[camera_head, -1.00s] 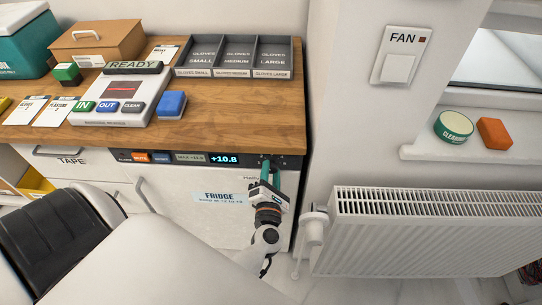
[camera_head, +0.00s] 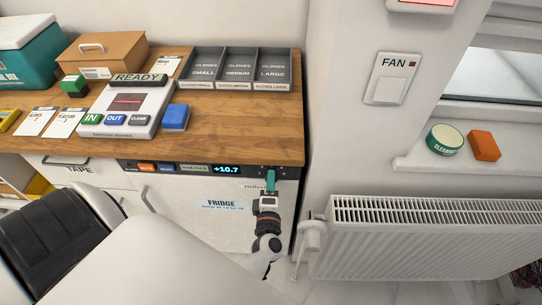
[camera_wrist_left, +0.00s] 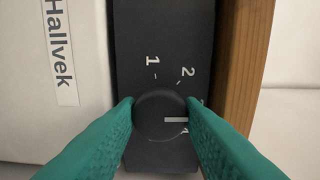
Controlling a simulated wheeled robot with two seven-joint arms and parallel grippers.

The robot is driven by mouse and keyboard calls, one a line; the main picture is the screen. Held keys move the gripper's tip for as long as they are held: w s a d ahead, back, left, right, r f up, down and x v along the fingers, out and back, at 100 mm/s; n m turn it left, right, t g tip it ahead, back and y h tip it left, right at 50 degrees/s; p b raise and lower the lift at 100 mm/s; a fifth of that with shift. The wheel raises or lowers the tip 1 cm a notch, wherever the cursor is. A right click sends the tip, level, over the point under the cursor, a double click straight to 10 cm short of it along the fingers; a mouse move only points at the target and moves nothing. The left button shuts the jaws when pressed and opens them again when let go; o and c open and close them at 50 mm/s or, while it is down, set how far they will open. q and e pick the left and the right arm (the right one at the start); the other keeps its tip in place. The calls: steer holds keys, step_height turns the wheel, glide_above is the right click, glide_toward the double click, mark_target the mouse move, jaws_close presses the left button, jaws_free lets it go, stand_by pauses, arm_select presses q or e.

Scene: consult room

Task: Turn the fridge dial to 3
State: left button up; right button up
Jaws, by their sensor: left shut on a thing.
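The fridge (camera_head: 215,218) stands under the wooden counter with a dark control strip along its top. Its round black dial (camera_wrist_left: 160,116) shows in the left wrist view on the dark panel. The dial's white mark points to the right. The digits 1 and 2 are readable above it; the marks farther round are partly covered by a finger. My left gripper (camera_head: 270,180) is at the right end of the strip, its teal fingers shut on the dial from both sides, as the left wrist view (camera_wrist_left: 160,112) shows. My right gripper is not in view.
The fridge display (camera_head: 227,170) reads +10.7. A white radiator (camera_head: 430,240) with a valve stands close to the right of my left arm. The wooden counter (camera_head: 240,130) overhangs the strip and carries a glove tray (camera_head: 235,85) and a scanner-like device (camera_head: 127,108).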

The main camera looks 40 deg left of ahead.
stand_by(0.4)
arm_select(q)
steer(key=o, duration=1)
